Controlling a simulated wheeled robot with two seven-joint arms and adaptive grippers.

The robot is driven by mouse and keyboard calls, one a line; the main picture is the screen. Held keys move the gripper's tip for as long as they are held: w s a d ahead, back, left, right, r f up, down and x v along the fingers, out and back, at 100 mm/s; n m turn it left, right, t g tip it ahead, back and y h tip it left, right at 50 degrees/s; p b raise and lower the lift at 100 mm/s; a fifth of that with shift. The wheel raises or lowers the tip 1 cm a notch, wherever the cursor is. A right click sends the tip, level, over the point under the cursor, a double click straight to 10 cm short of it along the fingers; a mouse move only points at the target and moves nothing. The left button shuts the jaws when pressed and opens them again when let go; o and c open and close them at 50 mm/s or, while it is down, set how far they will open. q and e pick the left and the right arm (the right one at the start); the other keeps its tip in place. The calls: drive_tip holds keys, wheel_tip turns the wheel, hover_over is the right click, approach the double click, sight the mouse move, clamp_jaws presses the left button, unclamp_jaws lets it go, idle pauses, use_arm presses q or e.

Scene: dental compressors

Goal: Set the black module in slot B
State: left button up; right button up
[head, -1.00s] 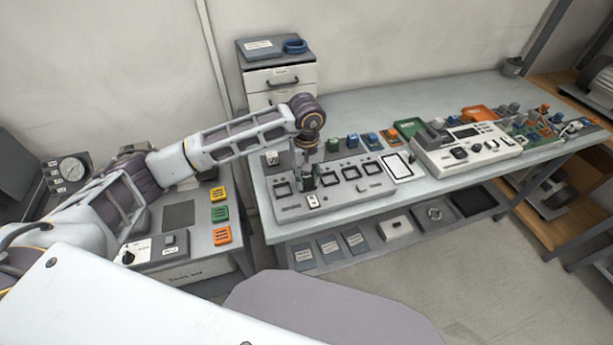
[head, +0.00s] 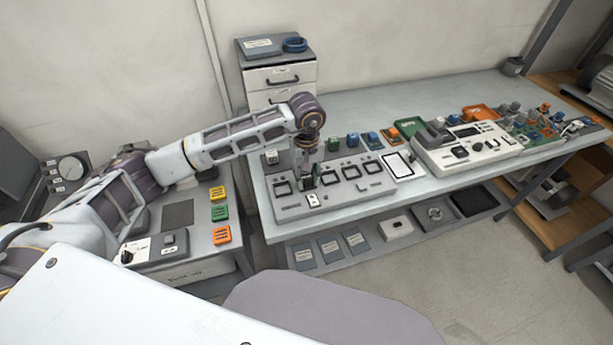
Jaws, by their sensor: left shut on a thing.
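My left gripper (head: 307,176) points down over the grey slot board (head: 335,198) on the long bench. It is shut on a small dark module (head: 306,184), which I take to be the black one; the fingers hide much of it. The module is at the second slot position from the left. Whether it is seated or just above the board I cannot tell. The slot letters are too small to read. Other slots with dark frames show at the left (head: 283,188) and to the right (head: 351,171). My right gripper is not in view.
Blue, green and orange modules (head: 372,138) stand in a row behind the board. A white card (head: 397,165) and a white device (head: 467,147) are to its right. Yellow, green and orange blocks (head: 220,213) lie on the left side table. The bench behind the modules is fairly clear.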

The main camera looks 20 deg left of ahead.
use_arm(q)
drive_tip(key=o, duration=1.1)
drive_tip(key=shift+o, duration=0.5)
drive_tip(key=shift+o, duration=1.2)
drive_tip(key=shift+r, duration=0.1)
